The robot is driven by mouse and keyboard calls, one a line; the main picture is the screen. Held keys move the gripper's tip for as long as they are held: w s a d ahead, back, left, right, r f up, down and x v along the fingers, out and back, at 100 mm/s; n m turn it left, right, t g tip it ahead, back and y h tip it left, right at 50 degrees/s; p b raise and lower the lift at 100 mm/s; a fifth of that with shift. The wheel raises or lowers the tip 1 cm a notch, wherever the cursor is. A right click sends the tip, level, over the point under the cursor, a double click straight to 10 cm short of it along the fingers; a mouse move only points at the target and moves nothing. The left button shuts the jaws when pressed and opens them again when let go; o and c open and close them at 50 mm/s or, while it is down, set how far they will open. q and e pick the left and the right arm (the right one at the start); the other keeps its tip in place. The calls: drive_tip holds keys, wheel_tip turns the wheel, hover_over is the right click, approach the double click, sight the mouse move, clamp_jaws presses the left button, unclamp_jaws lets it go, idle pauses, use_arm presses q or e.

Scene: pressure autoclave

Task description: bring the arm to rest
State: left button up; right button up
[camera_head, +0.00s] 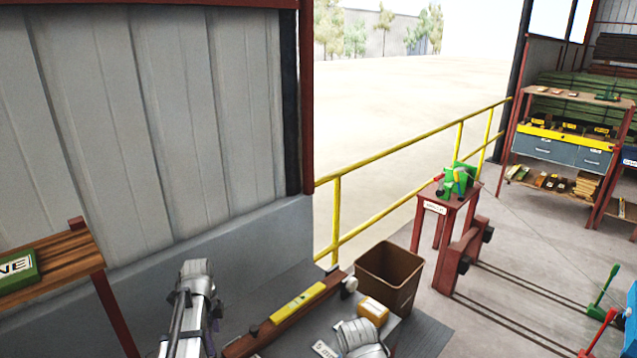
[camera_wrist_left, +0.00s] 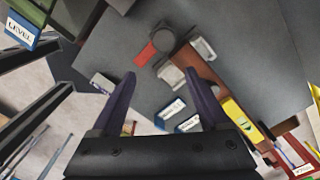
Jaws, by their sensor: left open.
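My left arm (camera_head: 195,278) rises at the bottom of the head view, left of the middle, over the grey bench. Its gripper fingers are hard to make out there. In the left wrist view my left gripper (camera_wrist_left: 155,88) shows two dark fingers spread wide apart, with nothing held between them. Beyond the fingers lie a grey surface (camera_wrist_left: 115,45), a red piece (camera_wrist_left: 146,55) and grey metal blocks (camera_wrist_left: 170,75). My right gripper cannot be seen in either view.
A wooden shelf (camera_head: 60,262) juts in at left. A metal wall (camera_head: 150,110) and yellow railing (camera_head: 337,215) stand behind.

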use_arm(q)
drive_tip(key=s+d+n, duration=0.6)
drive_tip(key=s+d, duration=0.1)
drive_tip(key=d, duration=0.6)
drive_tip(key=s+d+f+n+y+b, duration=0.1)
drive_tip(key=s+d+n, duration=0.5)
drive_tip(key=d, duration=0.7)
drive_tip(key=shift+s+d, duration=0.3)
drive_tip(key=shift+s, duration=0.8)
